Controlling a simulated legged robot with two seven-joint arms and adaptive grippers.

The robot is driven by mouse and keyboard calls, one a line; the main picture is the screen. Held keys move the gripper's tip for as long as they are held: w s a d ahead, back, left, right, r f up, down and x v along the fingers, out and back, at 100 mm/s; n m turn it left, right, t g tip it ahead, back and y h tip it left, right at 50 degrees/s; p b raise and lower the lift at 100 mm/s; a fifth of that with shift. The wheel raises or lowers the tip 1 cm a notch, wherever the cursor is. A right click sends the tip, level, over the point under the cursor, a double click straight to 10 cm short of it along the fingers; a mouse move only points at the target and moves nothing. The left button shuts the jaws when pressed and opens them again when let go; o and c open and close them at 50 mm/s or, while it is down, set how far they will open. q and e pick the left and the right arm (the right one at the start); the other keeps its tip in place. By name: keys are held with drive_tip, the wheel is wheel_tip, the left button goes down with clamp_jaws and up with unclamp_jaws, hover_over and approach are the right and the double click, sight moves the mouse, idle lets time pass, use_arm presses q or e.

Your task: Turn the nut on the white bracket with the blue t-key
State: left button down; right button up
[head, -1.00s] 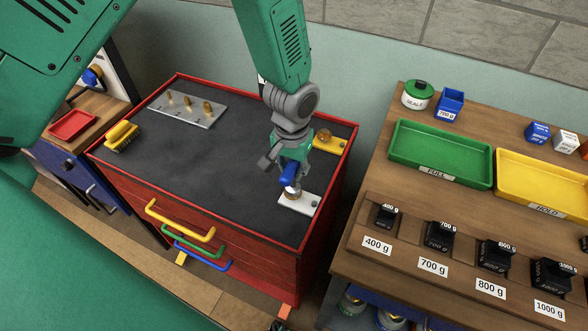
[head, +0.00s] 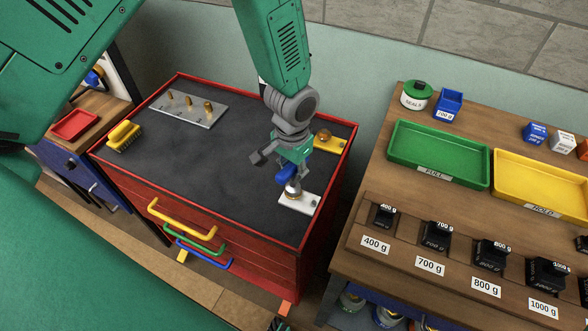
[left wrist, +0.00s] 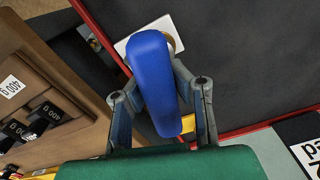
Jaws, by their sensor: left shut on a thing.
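The blue t-key (head: 287,174) is in my left gripper (head: 283,166), upright over the white bracket (head: 303,203) at the right front of the cabinet top. In the left wrist view the blue handle of the t-key (left wrist: 153,80) lies between the two fingers of my left gripper (left wrist: 160,92), which is shut on it. The key's lower end meets the brass nut (head: 292,189) on the bracket; the exact fit is too small to tell. The handle hides most of the nut in the left wrist view. My right gripper is not in view.
A yellow bracket (head: 330,145) with a brass nut is behind my left gripper. A metal plate with brass pegs (head: 190,108) and a yellow brush (head: 124,134) are at the left. The middle of the dark top is clear. A wooden bench (head: 375,165) stands at right.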

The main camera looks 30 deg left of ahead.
use_arm(q)
drive_tip(key=shift+m+p, duration=0.4)
drive_tip(key=shift+m, duration=0.9)
drive_tip(key=shift+a+m, duration=0.1)
drive_tip(key=shift+m, duration=1.2)
drive_tip(key=shift+n, duration=0.9)
